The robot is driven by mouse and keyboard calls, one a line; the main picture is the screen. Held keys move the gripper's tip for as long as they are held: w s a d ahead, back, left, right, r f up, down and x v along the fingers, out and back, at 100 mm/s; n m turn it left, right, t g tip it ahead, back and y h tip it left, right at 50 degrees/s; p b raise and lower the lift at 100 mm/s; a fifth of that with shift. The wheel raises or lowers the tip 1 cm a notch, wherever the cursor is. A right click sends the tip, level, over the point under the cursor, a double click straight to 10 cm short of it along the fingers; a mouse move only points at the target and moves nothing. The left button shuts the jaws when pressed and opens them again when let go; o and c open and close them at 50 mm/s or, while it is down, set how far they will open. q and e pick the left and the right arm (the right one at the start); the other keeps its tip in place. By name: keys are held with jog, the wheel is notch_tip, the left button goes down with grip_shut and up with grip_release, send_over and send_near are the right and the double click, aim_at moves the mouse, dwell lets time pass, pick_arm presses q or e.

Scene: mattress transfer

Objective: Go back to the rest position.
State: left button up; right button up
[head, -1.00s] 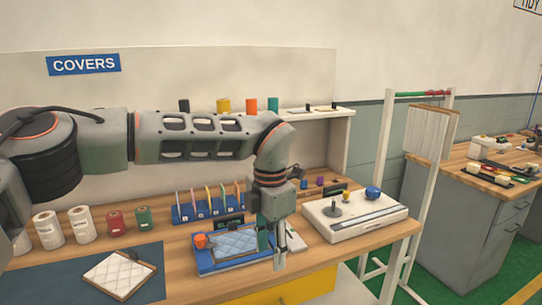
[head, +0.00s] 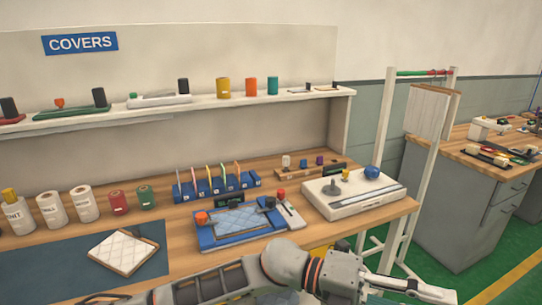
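My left arm lies low across the bottom edge of the head view. Its gripper (head: 425,290) is at the lower right, in front of the bench, with its fingers mostly cut off or hidden, so I cannot tell whether it is open. My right gripper is not in view. A light blue quilted mattress pad (head: 240,221) lies in the blue fixture (head: 210,241) on the bench, clear of my gripper. A white quilted pad (head: 122,249) lies on a wooden board at the left.
The wooden bench (head: 170,222) carries a white device (head: 335,204) with a blue knob, a blue rack (head: 190,191) and several rolls (head: 83,203). A shelf (head: 210,103) runs above. A white stand (head: 381,150) is at the right.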

pick_arm(q)
jog(key=w+a+r+n+t+h, duration=0.1)
jog(key=w+a+n+t+h, duration=0.6)
jog(key=n+t, duration=0.5)
jog(key=w+a+f+n+t+y, duration=0.9)
jog(key=a+f+n+t, duration=0.15)
jog(key=n, duration=0.45)
jog(key=s+a+f+n+y, duration=0.2)
jog(key=a+f+n+y, duration=0.2)
jog(key=a+f, duration=0.4)
jog(key=s+a+f+n+y, duration=0.2)
jog(key=a+f+n+y, duration=0.2)
jog(key=a+f, duration=0.5)
jog(key=s+a+f+n+g+y, duration=0.3)
jog(key=s+a+f+n+y, duration=0.1)
jog(key=s+a+f, duration=0.6)
notch_tip(320, 180, down, 4)
jog(key=shift+s+f+g, duration=0.1)
jog(key=shift+s+g, duration=0.25)
jog(key=shift+s, duration=0.85)
